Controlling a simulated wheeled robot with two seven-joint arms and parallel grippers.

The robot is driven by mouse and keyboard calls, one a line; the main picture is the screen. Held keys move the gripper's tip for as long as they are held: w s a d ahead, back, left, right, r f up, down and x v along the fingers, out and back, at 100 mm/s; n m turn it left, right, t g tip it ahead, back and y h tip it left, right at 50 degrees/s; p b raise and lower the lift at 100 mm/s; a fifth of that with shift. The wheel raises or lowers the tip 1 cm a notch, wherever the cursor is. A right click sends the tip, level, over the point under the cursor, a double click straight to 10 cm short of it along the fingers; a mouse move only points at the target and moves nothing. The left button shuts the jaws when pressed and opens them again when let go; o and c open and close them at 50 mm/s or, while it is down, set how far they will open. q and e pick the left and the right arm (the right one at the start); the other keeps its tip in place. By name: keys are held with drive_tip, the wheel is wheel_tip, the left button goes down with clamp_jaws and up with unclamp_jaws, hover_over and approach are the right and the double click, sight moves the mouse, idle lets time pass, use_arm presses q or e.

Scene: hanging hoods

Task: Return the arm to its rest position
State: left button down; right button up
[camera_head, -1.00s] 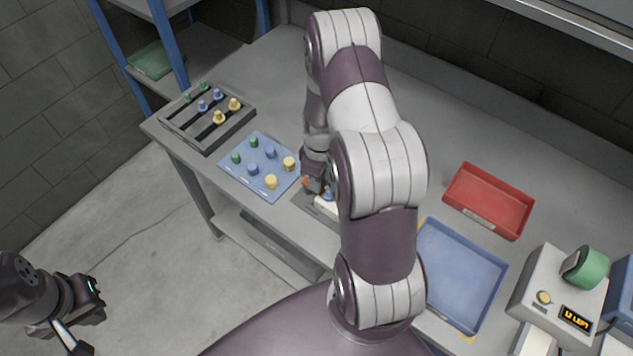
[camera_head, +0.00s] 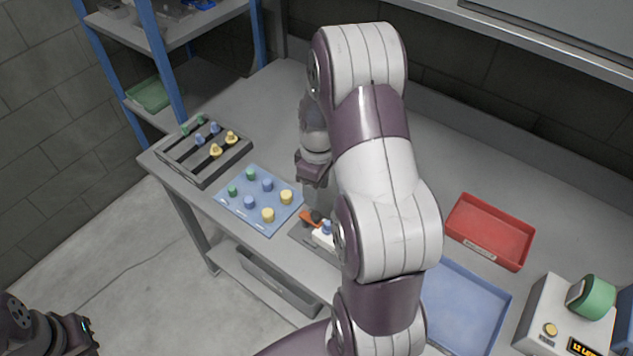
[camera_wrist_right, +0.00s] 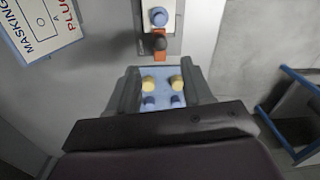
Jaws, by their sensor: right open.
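My right arm (camera_head: 385,200) reaches up across the middle of the head view. My right gripper (camera_head: 313,188) hangs above the bench, between the blue plug board and the clamped white part, partly hidden by the arm. In the right wrist view its two fingers (camera_wrist_right: 163,92) are apart with nothing between them; plugs show beyond. The white part (camera_head: 322,237) bears a blue plug (camera_head: 327,227) and sits beside an orange-handled clamp (camera_head: 311,218). My left gripper (camera_head: 75,335) shows only partly at the lower left, and its jaws cannot be made out.
The blue board (camera_head: 242,211) holds green, blue and yellow plugs. A dark slotted rack (camera_head: 190,172) with plugs stands behind it. A red tray (camera_head: 475,252), a blue tray (camera_head: 455,320) and a grey device (camera_head: 545,310) with a green roll are on the right. A blue-posted shelf (camera_head: 150,60) stands behind left.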

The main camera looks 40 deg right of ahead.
drive_tip(key=shift+d+r, duration=0.1)
drive_tip(key=shift+r, duration=1.75)
